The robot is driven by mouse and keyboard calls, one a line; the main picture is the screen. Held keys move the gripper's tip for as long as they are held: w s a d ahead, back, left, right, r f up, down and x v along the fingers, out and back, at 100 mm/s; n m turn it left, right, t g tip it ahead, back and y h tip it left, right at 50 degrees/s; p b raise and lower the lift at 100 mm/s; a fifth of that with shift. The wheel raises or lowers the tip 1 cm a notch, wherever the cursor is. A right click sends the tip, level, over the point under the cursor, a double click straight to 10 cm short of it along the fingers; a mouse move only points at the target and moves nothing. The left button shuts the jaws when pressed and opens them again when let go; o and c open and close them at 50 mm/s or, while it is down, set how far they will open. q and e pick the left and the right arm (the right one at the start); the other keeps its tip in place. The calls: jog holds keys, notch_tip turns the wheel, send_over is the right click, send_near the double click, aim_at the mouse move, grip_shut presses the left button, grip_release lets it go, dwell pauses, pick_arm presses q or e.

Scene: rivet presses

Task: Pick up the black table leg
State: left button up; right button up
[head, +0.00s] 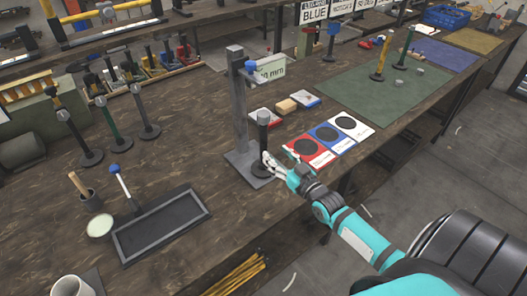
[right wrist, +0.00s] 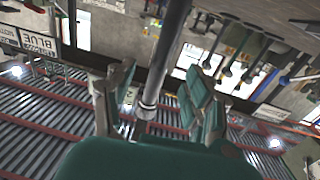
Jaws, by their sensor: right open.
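A dark table leg (head: 263,133) stands upright on its round black foot on the base of the grey rivet press (head: 239,110). My right gripper (head: 270,163) is low at the leg's near side, open. In the right wrist view the dark tube (right wrist: 170,55) runs between the two spread fingers of the right gripper (right wrist: 158,100). I cannot tell whether a finger touches it. A black leg (head: 75,140), a green-stemmed leg (head: 112,125) and a grey-stemmed leg (head: 143,112) stand at the left. My left gripper is not in view.
Red, blue and white cards (head: 347,125) lie right of the press. A green mat (head: 375,95) holds a yellow-stemmed leg (head: 381,60).

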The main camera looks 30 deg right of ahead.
aim_at(266, 145)
jog(key=w, duration=0.4)
jog(key=w+p, duration=0.1)
jog(key=w, duration=0.2)
jog(key=shift+w+a, duration=0.2)
jog(key=shift+w, duration=0.2)
jog(key=shift+s+r, duration=0.1)
jog(key=shift+c, duration=1.2)
grip_shut()
